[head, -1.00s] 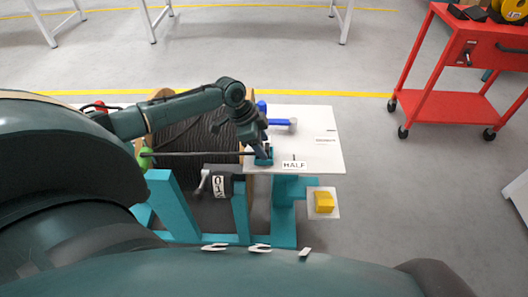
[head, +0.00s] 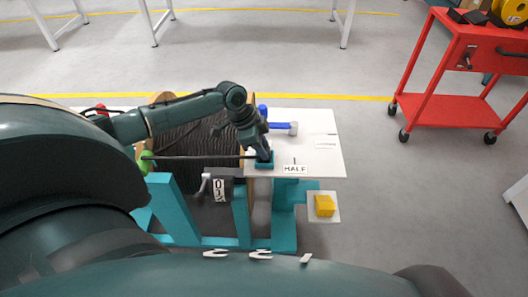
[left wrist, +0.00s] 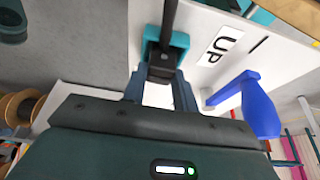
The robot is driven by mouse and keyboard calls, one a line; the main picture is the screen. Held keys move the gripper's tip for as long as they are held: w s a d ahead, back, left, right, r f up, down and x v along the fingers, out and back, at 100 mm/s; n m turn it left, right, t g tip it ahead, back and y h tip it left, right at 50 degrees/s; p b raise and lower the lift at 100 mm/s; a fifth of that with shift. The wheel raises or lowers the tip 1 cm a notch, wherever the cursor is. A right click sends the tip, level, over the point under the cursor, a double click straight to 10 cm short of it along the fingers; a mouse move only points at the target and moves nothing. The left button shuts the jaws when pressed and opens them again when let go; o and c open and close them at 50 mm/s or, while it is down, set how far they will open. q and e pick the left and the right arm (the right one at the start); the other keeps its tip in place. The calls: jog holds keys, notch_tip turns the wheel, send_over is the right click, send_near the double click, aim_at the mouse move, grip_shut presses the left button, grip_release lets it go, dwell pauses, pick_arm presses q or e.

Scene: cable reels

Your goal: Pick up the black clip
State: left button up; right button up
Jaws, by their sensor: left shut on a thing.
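My left gripper (head: 263,153) is at the teal holder (head: 264,166) near the front left of the white board. In the left wrist view its fingers (left wrist: 161,88) are shut on a small black piece, which looks like the black clip (left wrist: 161,66). The clip sits at the teal holder (left wrist: 150,36), and a dark bar runs up from there. Whether the clip is clear of the holder cannot be told. In the head view the gripper hides the clip. My right gripper is not in view.
The cable reel (head: 190,140) stands left, behind a long dark rod. A yellow block (head: 325,205) lies on a small plate in front. A red cart (head: 455,105) stands right.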

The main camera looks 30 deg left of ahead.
pick_arm(q)
notch_tip(320, 180, up, 10)
jog(key=p, duration=0.1)
jog(key=shift+p, duration=0.35)
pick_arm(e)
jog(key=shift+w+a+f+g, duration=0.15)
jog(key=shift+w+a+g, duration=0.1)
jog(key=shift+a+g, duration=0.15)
